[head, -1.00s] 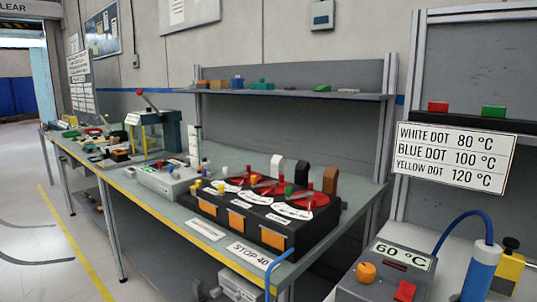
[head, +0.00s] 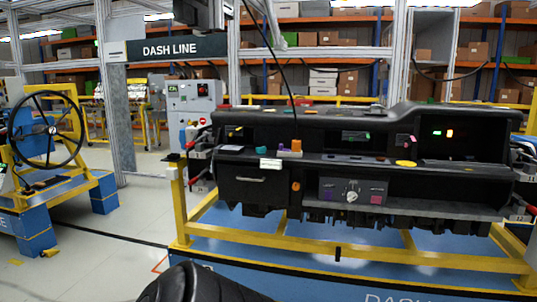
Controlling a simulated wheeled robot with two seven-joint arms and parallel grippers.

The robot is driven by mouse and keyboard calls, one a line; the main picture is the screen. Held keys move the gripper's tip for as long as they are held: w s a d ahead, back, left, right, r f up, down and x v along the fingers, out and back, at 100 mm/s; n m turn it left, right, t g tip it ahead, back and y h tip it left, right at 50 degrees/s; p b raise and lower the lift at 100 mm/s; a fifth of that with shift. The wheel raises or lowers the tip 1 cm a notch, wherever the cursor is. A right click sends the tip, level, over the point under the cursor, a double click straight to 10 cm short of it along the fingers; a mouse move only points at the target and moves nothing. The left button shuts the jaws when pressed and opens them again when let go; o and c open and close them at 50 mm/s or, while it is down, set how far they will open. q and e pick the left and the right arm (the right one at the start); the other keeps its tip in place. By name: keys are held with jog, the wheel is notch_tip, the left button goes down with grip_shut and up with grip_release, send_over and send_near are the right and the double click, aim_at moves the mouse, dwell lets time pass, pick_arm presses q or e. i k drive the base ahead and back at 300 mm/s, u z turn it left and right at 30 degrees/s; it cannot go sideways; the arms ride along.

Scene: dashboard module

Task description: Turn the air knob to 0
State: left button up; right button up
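The black dashboard module (head: 440,212) rests on a yellow frame in the head view. A grey control panel (head: 341,186) is set in its lower middle. A round white knob (head: 351,197) sits on that panel, between a purple button (head: 329,196) and a pink button (head: 376,199). The knob's markings and pointer are too small to read. An orange knob (head: 296,186) sits left of the panel; I cannot tell which knob is the air knob. Neither gripper is in view; a dark rounded part at the bottom edge looks like my own arm.
The yellow frame (head: 300,242) stands on a blue base (head: 330,285) in front of the module. A steering wheel (head: 45,130) on a yellow stand is at the left. A grey control cabinet (head: 194,110) stands behind.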

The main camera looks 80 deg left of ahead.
aim_at(351, 196)
jog(key=u, duration=0.4)
jog(key=i, duration=0.3)
jog(key=u, duration=1.65)
